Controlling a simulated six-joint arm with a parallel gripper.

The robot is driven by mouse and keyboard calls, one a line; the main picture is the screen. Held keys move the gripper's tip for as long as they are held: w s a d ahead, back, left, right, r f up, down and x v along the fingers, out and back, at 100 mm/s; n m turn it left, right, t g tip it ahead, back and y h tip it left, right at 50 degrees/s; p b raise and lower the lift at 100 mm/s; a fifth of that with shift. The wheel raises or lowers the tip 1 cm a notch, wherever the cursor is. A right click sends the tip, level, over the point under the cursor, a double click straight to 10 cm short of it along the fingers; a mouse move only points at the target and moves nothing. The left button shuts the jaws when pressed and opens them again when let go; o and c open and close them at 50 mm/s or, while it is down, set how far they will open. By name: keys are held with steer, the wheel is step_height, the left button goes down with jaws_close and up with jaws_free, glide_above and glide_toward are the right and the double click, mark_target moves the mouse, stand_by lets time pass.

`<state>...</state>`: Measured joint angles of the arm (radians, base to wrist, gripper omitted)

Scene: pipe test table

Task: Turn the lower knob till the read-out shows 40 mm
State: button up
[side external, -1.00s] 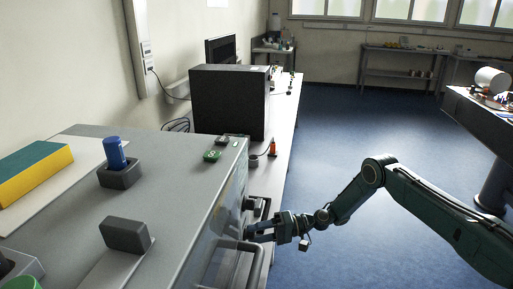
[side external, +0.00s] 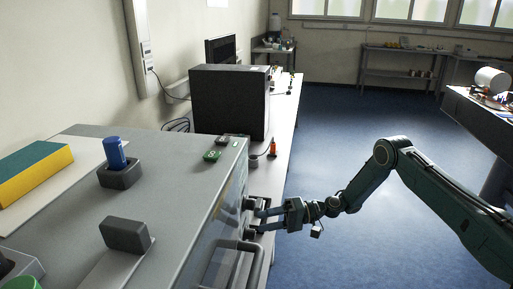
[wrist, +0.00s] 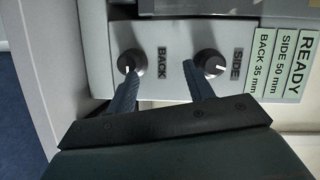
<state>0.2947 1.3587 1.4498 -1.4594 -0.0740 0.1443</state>
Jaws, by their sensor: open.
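Two round dark knobs sit on the front of the grey housing. In the wrist view, turned on its side, the lower knob (wrist: 132,61) is labelled BACK and the upper knob (wrist: 210,62) SIDE; both have white marks. The lower knob also shows in the side external view (side external: 249,233). The read-out (wrist: 275,62) shows READY, SIDE 50 mm, BACK 35 mm. My gripper (side external: 262,220) is open and empty in front of the panel. In the wrist view, one fingertip overlaps the lower knob, and the other is beside the upper knob. Contact cannot be told.
A bar handle (side external: 255,262) sticks out just below the knobs. On the housing top are a blue cylinder in a grey holder (side external: 119,176), a grey block (side external: 126,235) and a yellow-green block (side external: 36,174). The floor side to the right is free.

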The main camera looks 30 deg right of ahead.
steer(key=shift+r, duration=1.35)
steer(key=n+t+h, duration=0.2)
steer(key=n+h, duration=0.3)
steer(key=n, duration=0.3)
glide_toward(255, 233)
steer(key=s+d+r, duration=0.1)
steer(key=d, duration=0.1)
steer(key=shift+s+d+r+n, duration=0.15)
steer(key=shift+s+d+n, duration=0.45)
steer(key=shift+s+n, duration=0.35)
steer(key=shift+w+a, duration=0.1)
steer(key=shift+w, duration=0.1)
steer(key=shift+x, duration=6.8)
steer(key=shift+w, duration=0.1)
